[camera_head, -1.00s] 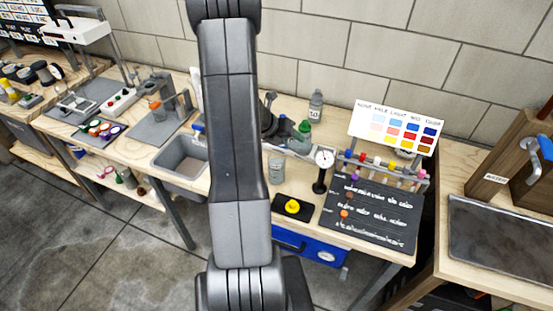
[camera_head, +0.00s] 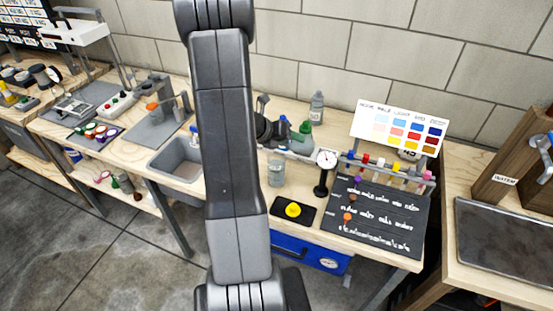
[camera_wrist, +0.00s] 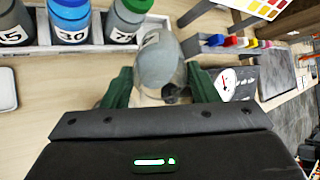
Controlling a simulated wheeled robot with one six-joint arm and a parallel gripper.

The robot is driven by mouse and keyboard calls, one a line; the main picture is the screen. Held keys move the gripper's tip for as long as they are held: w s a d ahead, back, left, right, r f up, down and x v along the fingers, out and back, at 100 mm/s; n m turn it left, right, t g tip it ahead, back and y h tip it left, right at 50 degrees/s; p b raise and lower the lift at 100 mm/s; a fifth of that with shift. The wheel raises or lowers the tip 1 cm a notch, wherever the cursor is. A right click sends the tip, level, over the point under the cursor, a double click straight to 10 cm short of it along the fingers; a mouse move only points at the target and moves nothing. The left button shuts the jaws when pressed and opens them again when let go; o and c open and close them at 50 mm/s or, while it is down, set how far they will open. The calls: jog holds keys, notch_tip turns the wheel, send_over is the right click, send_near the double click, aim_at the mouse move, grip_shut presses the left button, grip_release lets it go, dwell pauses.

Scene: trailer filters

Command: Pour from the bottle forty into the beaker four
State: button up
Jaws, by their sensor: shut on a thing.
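My gripper (camera_wrist: 158,88) has dark green fingers, shut on a grey bottle (camera_wrist: 160,62) in the wrist view. The number on this bottle is not readable. In the head view the gripper is partly behind my arm, above the bench. A clear glass beaker (camera_head: 276,172) stands on the bench below it, beside the arm; I cannot read a number on it. Another grey bottle (camera_head: 316,108) stands upright at the back, near the wall. In the wrist view, a blue-capped bottle marked 30 (camera_wrist: 70,22) and a green-capped bottle (camera_wrist: 125,20) stand in a rack at upper left.
A gauge on a stand (camera_head: 325,160), a black pad with a yellow knob (camera_head: 293,210), a rack of coloured-capped tubes (camera_head: 390,170) and a black written board (camera_head: 375,215) lie right of the beaker. A colour chart (camera_head: 400,128) stands behind. A grey sink (camera_head: 178,158) is to the left.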

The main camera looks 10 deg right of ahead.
jog(key=shift+f+h+b, duration=0.3)
jog(key=shift+h+b, duration=0.1)
jog(key=shift+b, duration=0.85)
jog(key=shift+a+r+t+h+b, duration=0.1)
jog(key=shift+r+t+h+b, duration=0.15)
jog(key=shift+h+b, duration=1)
jog(key=shift+a+r+t+h+b, duration=0.15)
jog(key=shift+t+h+b, duration=0.25)
jog(key=shift+b, duration=1.6)
dwell(1.8)
jog(key=shift+s+a+r+h+b, duration=0.15)
jog(key=shift+a+h+b, duration=0.1)
jog(key=shift+h+b, duration=0.5)
dwell(1.0)
